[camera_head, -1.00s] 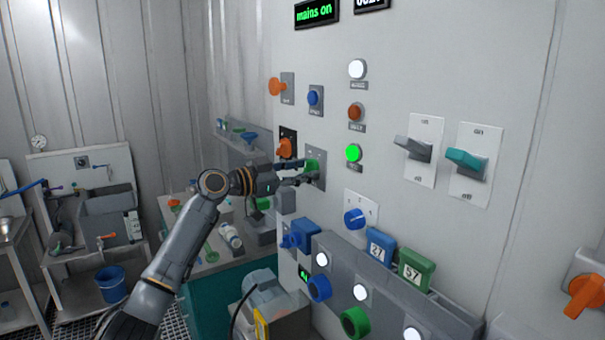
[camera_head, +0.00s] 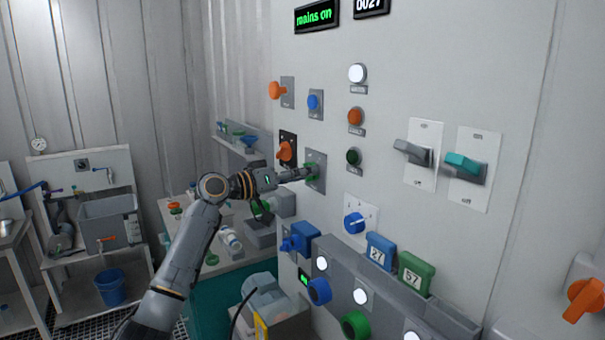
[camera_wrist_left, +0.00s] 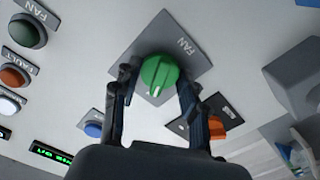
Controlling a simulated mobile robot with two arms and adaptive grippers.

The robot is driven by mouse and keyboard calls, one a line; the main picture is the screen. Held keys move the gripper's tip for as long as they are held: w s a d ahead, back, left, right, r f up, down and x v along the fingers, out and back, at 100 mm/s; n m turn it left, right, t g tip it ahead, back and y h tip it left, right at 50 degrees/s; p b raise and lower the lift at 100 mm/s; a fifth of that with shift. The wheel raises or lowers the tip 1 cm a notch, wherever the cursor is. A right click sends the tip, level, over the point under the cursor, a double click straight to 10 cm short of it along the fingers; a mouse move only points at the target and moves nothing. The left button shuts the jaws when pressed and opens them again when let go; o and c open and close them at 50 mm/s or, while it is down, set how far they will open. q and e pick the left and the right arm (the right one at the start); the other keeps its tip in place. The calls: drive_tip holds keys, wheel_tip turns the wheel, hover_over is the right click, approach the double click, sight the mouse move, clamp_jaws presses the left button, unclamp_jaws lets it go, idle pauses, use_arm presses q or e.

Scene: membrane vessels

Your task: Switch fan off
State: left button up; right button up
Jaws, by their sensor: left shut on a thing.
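The fan switch is a round green knob (camera_wrist_left: 159,75) on a grey plate marked FAN (camera_wrist_left: 183,47), with a pale mark on its near edge in the left wrist view. My left gripper (camera_wrist_left: 157,80) has its two fingers on either side of the knob, shut on it. In the head view the gripper (camera_head: 306,173) reaches the panel from the left and covers most of the knob. The green FAN lamp (camera_head: 353,156) is dark; it also shows unlit in the left wrist view (camera_wrist_left: 27,33). My right gripper is not in view.
An orange rotary switch (camera_head: 286,151) sits close beside the knob. A blue button (camera_head: 313,101) and an orange fault lamp (camera_head: 355,116) are above. Grey (camera_head: 412,152) and teal (camera_head: 464,163) levers stand out at right. A sign reads "mains on" (camera_head: 315,16).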

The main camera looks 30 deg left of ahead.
use_arm(q)
drive_tip(key=shift+r+n, duration=0.15)
drive_tip(key=shift+n, duration=0.25)
drive_tip(key=o, duration=1.2)
drive_tip(key=shift+c, duration=0.2)
drive_tip(key=v, duration=1.2)
drive_tip(key=shift+a, duration=0.1)
